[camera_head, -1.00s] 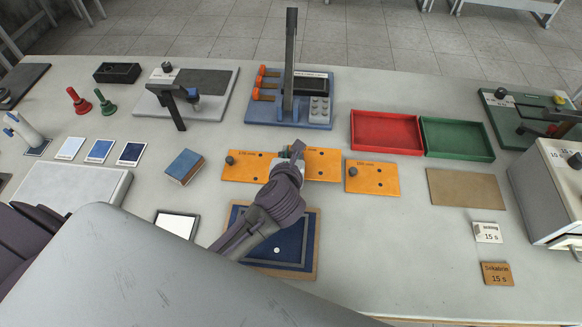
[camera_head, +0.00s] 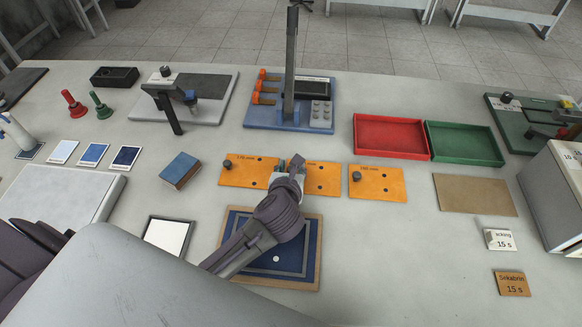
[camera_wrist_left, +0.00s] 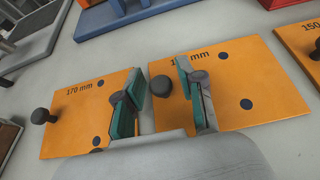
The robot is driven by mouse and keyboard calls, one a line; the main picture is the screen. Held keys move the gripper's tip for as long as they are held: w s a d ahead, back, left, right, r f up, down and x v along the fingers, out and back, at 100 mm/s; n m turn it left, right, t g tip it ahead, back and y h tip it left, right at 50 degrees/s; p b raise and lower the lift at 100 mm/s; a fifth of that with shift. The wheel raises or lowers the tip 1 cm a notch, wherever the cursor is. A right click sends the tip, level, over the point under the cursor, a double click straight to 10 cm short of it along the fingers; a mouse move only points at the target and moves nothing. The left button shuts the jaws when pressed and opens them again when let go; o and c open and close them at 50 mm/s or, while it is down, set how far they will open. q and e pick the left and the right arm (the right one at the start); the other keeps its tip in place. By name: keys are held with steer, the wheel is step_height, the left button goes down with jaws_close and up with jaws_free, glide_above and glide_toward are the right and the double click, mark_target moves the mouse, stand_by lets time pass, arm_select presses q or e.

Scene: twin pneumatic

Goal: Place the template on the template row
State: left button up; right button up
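Three orange templates with black knobs and dark dots lie flat in a row on the bench. The left template (camera_head: 240,172), marked 170 mm, also shows in the left wrist view (camera_wrist_left: 78,118). The middle template (camera_head: 322,180) is partly covered by my left gripper in the head view; it shows in the left wrist view (camera_wrist_left: 240,75). The right template (camera_head: 385,187) lies a little apart. My left gripper (camera_wrist_left: 162,98) is open over the adjoining edges of the left and middle templates. The middle template's knob (camera_wrist_left: 162,87) appears between its fingers; contact cannot be told. My right gripper is not in view.
A blue framed board (camera_head: 285,268) lies in front of the templates, under my left arm. A blue book (camera_head: 181,168) lies to the left. Behind stand a blue-based fixture (camera_head: 265,120), a red tray (camera_head: 390,137) and a green tray (camera_head: 465,144).

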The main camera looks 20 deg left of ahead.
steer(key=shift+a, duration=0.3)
arm_select(q)
steer(key=shift+r, duration=0.2)
steer(key=b+v, duration=0.1)
steer(key=v, duration=1.1)
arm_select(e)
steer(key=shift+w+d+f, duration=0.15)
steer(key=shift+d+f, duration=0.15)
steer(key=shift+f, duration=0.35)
